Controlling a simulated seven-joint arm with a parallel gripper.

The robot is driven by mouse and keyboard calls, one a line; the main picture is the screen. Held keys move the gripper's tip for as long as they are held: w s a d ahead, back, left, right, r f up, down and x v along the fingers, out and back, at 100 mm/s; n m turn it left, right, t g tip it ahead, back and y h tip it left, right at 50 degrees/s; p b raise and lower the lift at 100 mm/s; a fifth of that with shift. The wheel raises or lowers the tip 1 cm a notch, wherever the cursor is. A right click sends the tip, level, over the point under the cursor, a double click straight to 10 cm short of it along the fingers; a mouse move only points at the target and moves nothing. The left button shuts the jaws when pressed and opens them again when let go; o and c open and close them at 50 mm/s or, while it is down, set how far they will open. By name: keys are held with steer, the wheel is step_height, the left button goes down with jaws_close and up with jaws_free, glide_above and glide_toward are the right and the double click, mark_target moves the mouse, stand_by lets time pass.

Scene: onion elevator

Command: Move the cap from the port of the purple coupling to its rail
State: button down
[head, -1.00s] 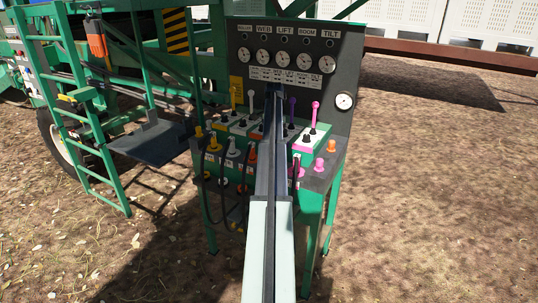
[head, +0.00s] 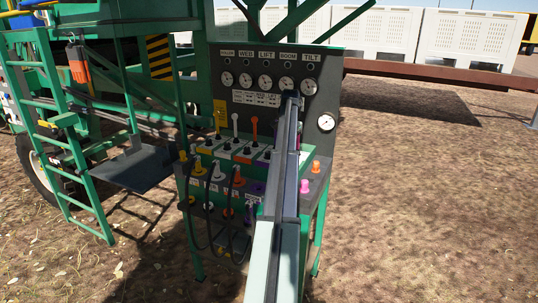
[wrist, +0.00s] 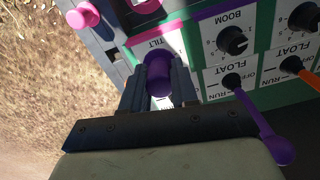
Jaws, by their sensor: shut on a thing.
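In the wrist view a purple cap (wrist: 158,75) sits between the two fingers of my gripper (wrist: 158,84), which is shut on it. The cap is near the panel edge by the TILT label; whether it touches anything below is hidden. In the head view my arm covers my gripper and the held cap. Purple parts (head: 250,214) show low on the console front, left of my arm; I cannot tell the coupling's port from its rail there.
A purple lever (wrist: 262,125) reaches close to my gripper's right side. A pink cap (wrist: 82,15) lies upper left. In the head view, pink (head: 304,186) and orange (head: 316,166) caps stand right of my arm. Black hoses (head: 188,222) hang at the console front. Open ground lies right.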

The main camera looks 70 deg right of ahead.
mark_target(311, 172)
steer(key=s+f+m, duration=0.2)
steer(key=s, duration=0.8)
steer(key=shift+s+d+f, duration=0.1)
steer(key=shift+f, duration=1.55)
steer(key=shift+s+f, duration=0.1)
steer(key=shift+f, duration=1.5)
steer(key=shift+f, duration=1.15)
stand_by(0.4)
steer(key=shift+c, duration=2)
jaws_free()
steer(key=shift+w, duration=0.15)
steer(key=shift+c, duration=0.4)
steer(key=shift+d+r, duration=0.1)
steer(key=shift+r, duration=0.1)
